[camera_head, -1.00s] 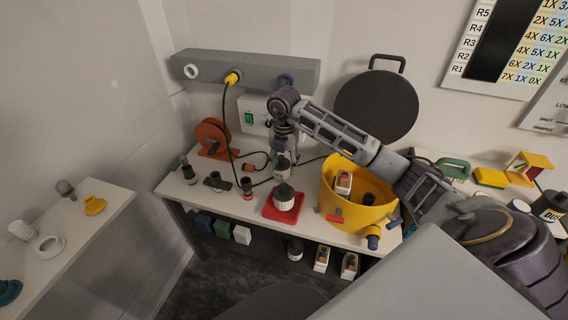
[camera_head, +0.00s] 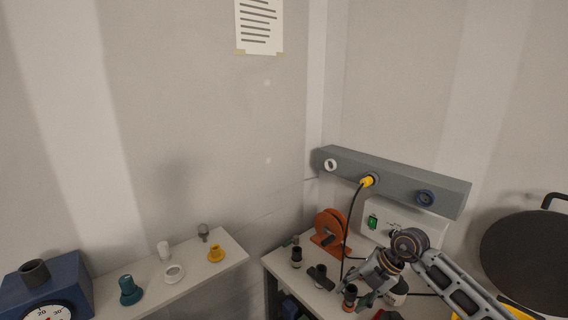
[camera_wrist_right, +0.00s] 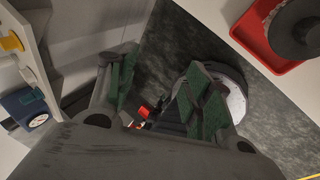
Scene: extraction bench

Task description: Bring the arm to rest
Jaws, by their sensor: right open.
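My right gripper (camera_head: 362,294) is at the front of the bench in the head view, pointing down and to the left. In the right wrist view its two green-padded fingers (camera_wrist_right: 160,98) stand apart with nothing held between them. Beyond them are the dark floor and small blurred things. My right arm comes in from the lower right. A red tray (camera_wrist_right: 247,38) with a dark round piece (camera_wrist_right: 295,30) on it lies off to the upper right in the wrist view, clear of the fingers. My left gripper is not in view.
The bench holds an orange reel (camera_head: 330,228), black fittings (camera_head: 296,256) and a green-switch box (camera_head: 398,222) under a grey wall rail (camera_head: 402,182) with a yellow plug (camera_head: 367,181). A left shelf (camera_head: 205,272) carries a yellow fitting (camera_head: 216,253), a teal knob (camera_head: 130,291) and a blue gauge box (camera_head: 62,284).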

